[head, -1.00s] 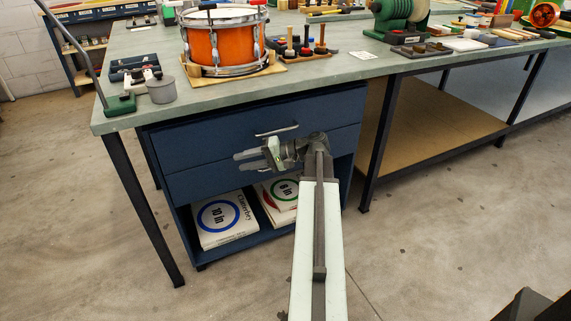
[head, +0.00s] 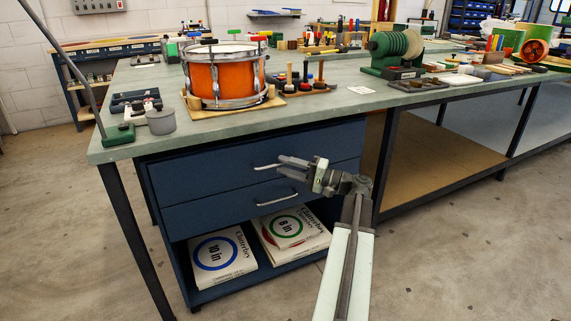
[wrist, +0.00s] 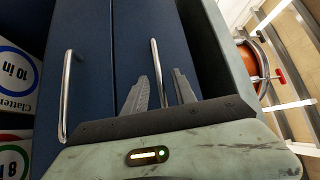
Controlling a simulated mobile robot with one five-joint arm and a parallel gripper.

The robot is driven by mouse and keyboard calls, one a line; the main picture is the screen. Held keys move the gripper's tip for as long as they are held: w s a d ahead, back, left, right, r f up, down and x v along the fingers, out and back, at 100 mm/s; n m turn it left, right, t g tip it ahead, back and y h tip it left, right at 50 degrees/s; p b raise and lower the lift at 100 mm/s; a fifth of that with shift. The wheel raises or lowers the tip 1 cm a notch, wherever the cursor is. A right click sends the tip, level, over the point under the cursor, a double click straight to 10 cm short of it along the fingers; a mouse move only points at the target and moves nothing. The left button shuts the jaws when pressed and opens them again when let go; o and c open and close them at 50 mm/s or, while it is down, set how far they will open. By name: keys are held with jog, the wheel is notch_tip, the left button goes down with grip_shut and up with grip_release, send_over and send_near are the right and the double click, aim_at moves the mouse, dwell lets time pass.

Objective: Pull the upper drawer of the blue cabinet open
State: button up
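The blue cabinet (head: 172,232) stands under the bench, with its upper drawer (head: 210,168) and lower drawer (head: 205,213) both looking shut. The upper drawer's silver bar handle (head: 264,167) shows in the head view, its right end close to my fingertips. In the wrist view, turned sideways, this handle (wrist: 155,65) runs down between the two fingers. My gripper (head: 281,163) is open and empty at the handle; its spread fingers show in the wrist view (wrist: 160,76). Whether a finger touches the handle or reaches around it, I cannot tell.
The lower drawer's handle (head: 278,201) is just below. Drumhead boxes (head: 222,256) lie on the open shelf beneath. The benchtop (head: 225,128) overhangs the drawers and carries an orange drum (head: 222,75). A bench leg (head: 132,235) stands at the left. The floor in front is clear.

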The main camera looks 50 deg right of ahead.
jog(key=shift+w+a, duration=0.15)
jog(key=shift+w, duration=0.3)
grip_shut()
dwell(1.1)
